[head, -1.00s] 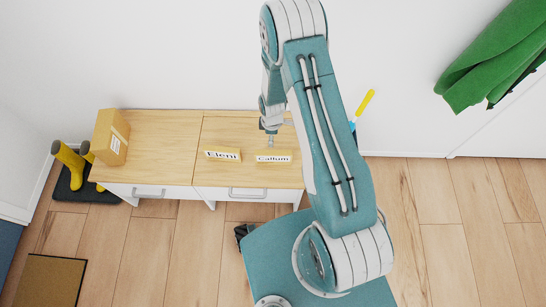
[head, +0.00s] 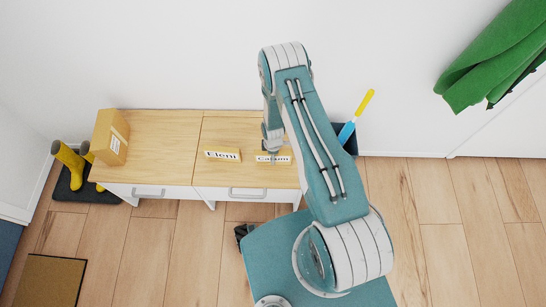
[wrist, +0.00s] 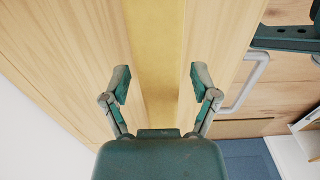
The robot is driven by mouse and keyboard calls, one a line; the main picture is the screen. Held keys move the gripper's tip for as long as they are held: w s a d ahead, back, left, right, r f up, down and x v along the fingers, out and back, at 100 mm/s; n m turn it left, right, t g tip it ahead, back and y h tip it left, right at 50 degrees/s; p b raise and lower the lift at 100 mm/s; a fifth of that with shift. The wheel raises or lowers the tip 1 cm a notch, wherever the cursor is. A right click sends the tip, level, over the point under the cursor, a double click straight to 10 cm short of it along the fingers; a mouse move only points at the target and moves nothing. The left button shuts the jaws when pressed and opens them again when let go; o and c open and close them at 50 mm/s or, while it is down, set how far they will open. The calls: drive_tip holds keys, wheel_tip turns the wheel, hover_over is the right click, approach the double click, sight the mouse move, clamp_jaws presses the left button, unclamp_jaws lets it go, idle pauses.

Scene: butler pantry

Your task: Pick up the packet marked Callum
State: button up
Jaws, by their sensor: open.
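The packet marked Callum (head: 262,160) sits on the wooden cabinet top, its white name label facing my camera and its upper part partly covered by my gripper. My gripper (head: 270,150) is right over it, pointing down. In the wrist view the two fingers of my gripper (wrist: 160,80) are spread apart, one on each side of a yellow band (wrist: 155,45), which looks like the packet. I see gaps between the fingers and the band. The packet marked Eleni (head: 222,155) lies to the left on the same top.
The cabinet (head: 160,150) has a bare top left of the packets and a cardboard box (head: 110,137) at its left end. A dark bin (head: 347,142) holding a yellow and blue handle stands right of the cabinet. Yellow boots (head: 70,160) stand on the left.

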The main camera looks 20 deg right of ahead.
drive_tip(key=shift+f, duration=0.75)
clamp_jaws()
drive_tip(key=shift+r, duration=0.15)
